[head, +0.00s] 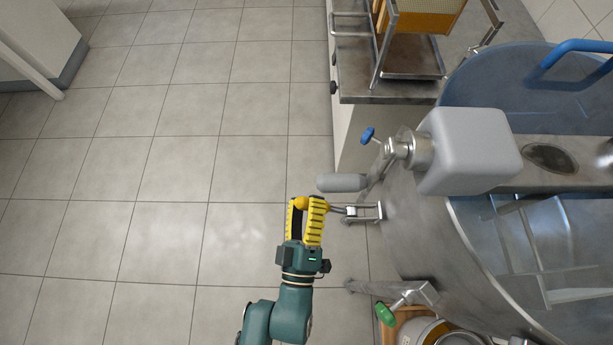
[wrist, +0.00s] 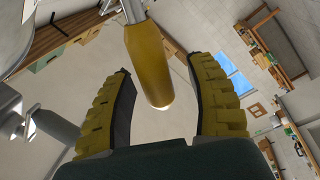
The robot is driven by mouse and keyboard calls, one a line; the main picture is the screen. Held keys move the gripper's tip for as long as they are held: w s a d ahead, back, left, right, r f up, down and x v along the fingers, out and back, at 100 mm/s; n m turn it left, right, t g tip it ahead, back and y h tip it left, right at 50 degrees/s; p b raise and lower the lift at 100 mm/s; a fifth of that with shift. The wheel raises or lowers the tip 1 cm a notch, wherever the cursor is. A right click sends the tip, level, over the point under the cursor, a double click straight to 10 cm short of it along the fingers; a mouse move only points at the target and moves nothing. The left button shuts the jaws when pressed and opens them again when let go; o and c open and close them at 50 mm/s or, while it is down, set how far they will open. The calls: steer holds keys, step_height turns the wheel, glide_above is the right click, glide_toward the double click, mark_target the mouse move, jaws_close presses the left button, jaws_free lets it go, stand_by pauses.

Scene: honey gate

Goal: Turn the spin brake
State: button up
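A metal lever with a yellow-orange grip (head: 301,203), which looks like the spin brake, sticks out from a bracket (head: 366,212) on the side of the steel drum (head: 410,225). My gripper (head: 305,208) is at the grip's free end, with a yellow-padded finger on each side. In the wrist view the yellow grip (wrist: 152,65) stands between the two fingers of my gripper (wrist: 160,75), with gaps on both sides. The gripper is open. In the head view the fingers partly hide the grip.
A grey handle (head: 341,182) lies close above my fingertips, beside a grey motor-like housing (head: 470,150) and a blue knob (head: 368,135). A green handle (head: 386,314) is lower on the drum. A steel table (head: 390,92) stands behind. Tiled floor at left is clear.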

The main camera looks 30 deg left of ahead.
steer(key=v, duration=1.2)
steer(key=shift+w, duration=0.1)
